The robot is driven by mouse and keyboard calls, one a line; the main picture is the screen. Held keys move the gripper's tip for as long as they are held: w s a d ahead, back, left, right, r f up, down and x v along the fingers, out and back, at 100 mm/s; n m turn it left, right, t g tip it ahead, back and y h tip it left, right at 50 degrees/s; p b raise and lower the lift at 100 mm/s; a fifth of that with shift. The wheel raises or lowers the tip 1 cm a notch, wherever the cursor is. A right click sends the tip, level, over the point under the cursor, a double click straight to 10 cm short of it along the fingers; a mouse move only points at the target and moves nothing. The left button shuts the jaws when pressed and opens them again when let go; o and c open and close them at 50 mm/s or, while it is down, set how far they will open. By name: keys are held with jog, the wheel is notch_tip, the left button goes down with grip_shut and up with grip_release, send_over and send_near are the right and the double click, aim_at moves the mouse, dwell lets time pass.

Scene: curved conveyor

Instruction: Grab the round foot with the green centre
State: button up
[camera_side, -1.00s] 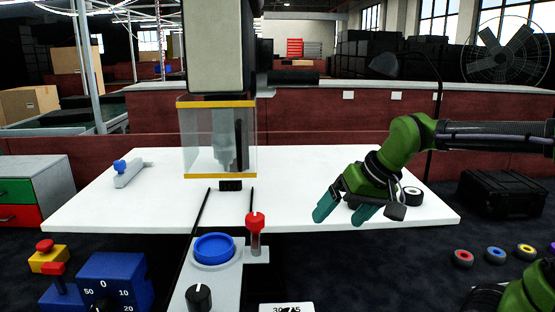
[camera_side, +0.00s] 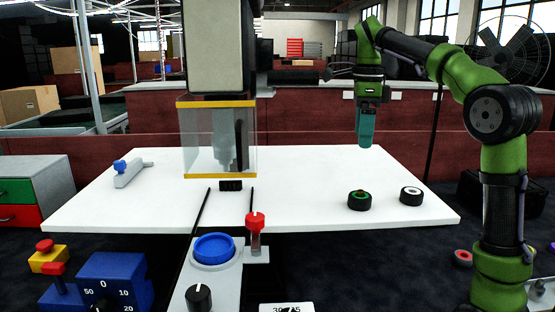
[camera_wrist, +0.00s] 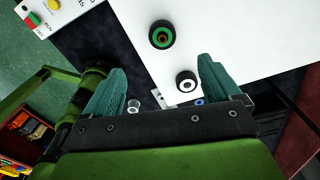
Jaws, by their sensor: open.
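The round foot with the green centre (camera_side: 360,200) is a short black cylinder standing on the white table (camera_side: 300,210) near its right front. In the wrist view the green-centred foot (camera_wrist: 162,35) shows a green ring on top, beyond the fingertips. My gripper (camera_side: 366,146) points straight down above the table, behind and well above the foot. In the wrist view my gripper (camera_wrist: 155,75) has its two teal fingers wide apart, with nothing held between them.
A round black foot with a white centre (camera_side: 411,196) stands to the right of the green one, and also shows in the wrist view (camera_wrist: 186,82). A clear-guarded machine (camera_side: 217,105) stands over the table's middle. A blue-knobbed grey fixture (camera_side: 128,174) lies at left.

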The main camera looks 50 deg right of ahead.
send_over(360, 191)
jog(key=f, duration=1)
jog(key=shift+w+a, duration=0.2)
jog(key=shift+w, duration=0.05)
jog(key=shift+s+d+f, duration=0.1)
jog(key=shift+d+f, duration=0.05)
jog(key=shift+f, duration=1.2)
jog(key=shift+s+d+f, duration=0.1)
jog(key=shift+d+f, duration=0.05)
jog(key=shift+f, duration=1.15)
jog(key=shift+c, duration=0.4)
jog(key=c, duration=1.1)
jog(key=shift+r, duration=0.15)
